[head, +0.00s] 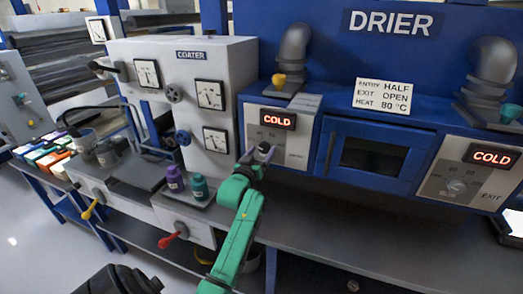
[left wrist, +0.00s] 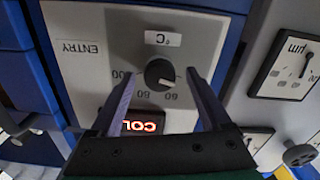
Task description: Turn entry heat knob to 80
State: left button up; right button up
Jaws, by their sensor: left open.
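The entry heat knob (left wrist: 159,72) is a dark round knob on the grey entry panel (left wrist: 90,70), which appears upside down in the left wrist view. Scale numbers 60, 80 and 100 show beside it. Its pointer is too small to read surely. My left gripper (left wrist: 159,76) is open, with one finger on each side of the knob in that view; I cannot tell whether they touch it. In the head view my left gripper (head: 258,153) is at the entry panel (head: 298,152) and hides the knob. The entry display (head: 277,119) reads COLD.
A sign (head: 382,97) reads entry half, exit open, heat 80 °C. The exit heat knob (head: 456,185) is at the right, under another COLD display (head: 492,156). The coater (head: 185,75) stands close left of the entry panel.

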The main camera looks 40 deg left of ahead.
pick_arm(q)
grip_shut()
jog(key=shift+m, duration=0.3)
jog(key=m, duration=1.4)
jog(key=shift+a, duration=0.1)
jog(key=m, duration=0.5)
jog(key=shift+b, duration=0.3)
jog(key=shift+r, duration=0.1)
dwell(0.3)
